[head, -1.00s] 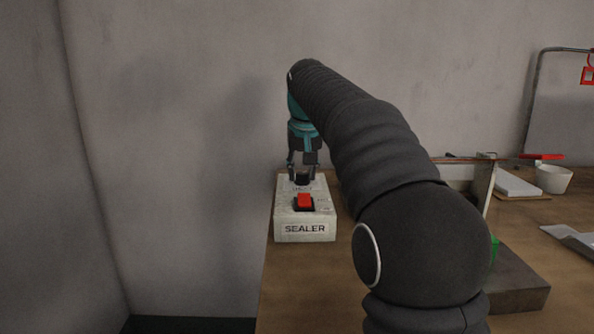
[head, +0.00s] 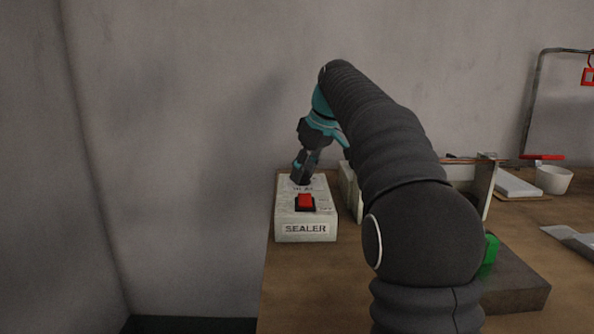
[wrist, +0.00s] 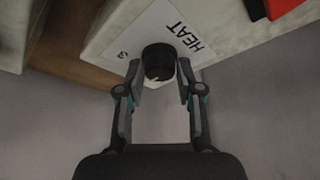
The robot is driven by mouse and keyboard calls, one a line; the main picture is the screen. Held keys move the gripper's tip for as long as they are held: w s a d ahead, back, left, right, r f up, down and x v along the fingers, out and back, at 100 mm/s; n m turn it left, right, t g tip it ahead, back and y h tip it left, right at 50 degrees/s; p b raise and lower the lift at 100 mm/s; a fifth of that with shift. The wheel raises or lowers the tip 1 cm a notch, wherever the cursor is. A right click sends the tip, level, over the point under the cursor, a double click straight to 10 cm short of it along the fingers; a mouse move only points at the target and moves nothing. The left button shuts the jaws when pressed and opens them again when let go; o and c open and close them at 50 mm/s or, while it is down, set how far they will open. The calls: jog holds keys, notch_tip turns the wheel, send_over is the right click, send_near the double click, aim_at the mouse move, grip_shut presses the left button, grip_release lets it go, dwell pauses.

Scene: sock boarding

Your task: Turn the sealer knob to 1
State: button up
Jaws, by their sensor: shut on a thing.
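The sealer (head: 305,229) is a worn white box with its name on the front, at the left end of the bench. A red rocker switch (head: 305,202) sits on its top; a red corner of it also shows at the top of the wrist view (wrist: 285,6). The black knob (wrist: 158,63) is on a white plate marked HEAT, with a 3 visible beside it. My gripper (wrist: 159,78) is shut on the knob, one finger on each side. The 1 mark cannot be made out.
A pale box-like object (head: 350,190) stands just right of the sealer, partly behind my arm. Farther right are a white bowl (head: 553,179), a white slab (head: 518,185) and a dark block (head: 514,281). A wall is close behind the bench.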

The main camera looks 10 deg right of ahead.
jog(key=shift+d+n, duration=0.15)
jog(key=shift+n, duration=0.35)
jog(key=o, duration=1.2)
jog(key=shift+w+d+f, duration=0.1)
jog(key=shift+d, duration=0.05)
jog(key=shift+c, duration=0.2)
jog(key=shift+a, duration=0.2)
jog(key=v, duration=0.7)
jog(key=shift+d+r, duration=0.15)
jog(key=shift+r, duration=0.1)
